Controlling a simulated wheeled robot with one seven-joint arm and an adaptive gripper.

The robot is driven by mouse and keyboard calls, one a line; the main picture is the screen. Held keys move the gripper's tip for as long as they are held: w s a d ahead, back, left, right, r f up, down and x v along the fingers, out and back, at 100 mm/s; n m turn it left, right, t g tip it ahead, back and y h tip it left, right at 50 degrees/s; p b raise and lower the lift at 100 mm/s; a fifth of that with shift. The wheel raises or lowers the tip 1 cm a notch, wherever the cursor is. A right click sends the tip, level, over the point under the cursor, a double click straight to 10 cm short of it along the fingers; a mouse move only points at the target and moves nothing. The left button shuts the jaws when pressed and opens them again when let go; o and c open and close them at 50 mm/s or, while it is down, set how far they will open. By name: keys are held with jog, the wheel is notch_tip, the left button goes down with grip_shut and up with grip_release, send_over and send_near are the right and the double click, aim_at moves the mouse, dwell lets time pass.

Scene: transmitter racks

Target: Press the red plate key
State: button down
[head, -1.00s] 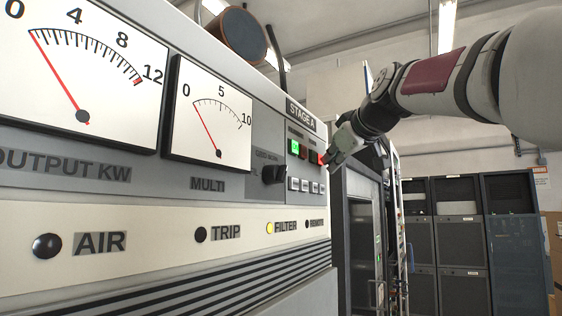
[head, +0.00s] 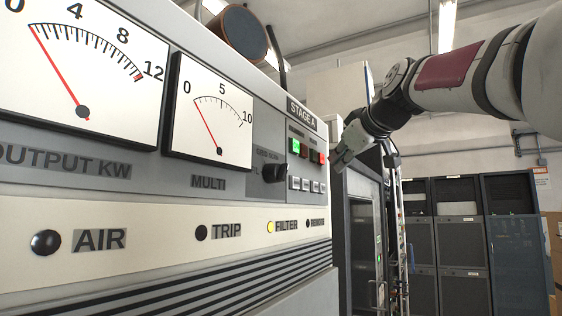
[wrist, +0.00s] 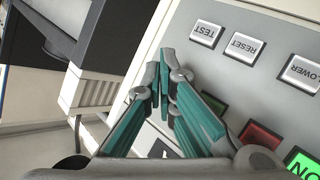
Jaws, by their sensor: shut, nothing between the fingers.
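The red plate key (head: 322,158) is a bright red square at the right end of the row of coloured keys under the STAGE A label (head: 302,114). In the wrist view I cannot make it out; my fingers cover part of the row. My gripper (head: 339,164) is just right of the red key in the head view, apart from it, with its fingers together and empty. In the wrist view the teal fingers (wrist: 160,82) are shut in front of the panel. A lit green ON key (wrist: 303,165), a dark red key (wrist: 262,140) and a dark green key (wrist: 213,103) show beside them.
Grey TEST (wrist: 206,33), RESET (wrist: 243,46) and LOWER (wrist: 302,73) keys sit near the coloured row. A black knob (head: 274,173) juts out left of the keys. Two meters (head: 211,115) fill the panel's left.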

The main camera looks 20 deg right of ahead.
jog(key=s+d, duration=0.1)
jog(key=s, duration=0.1)
jog(key=s+d, duration=0.2)
dwell(0.3)
dwell(0.7)
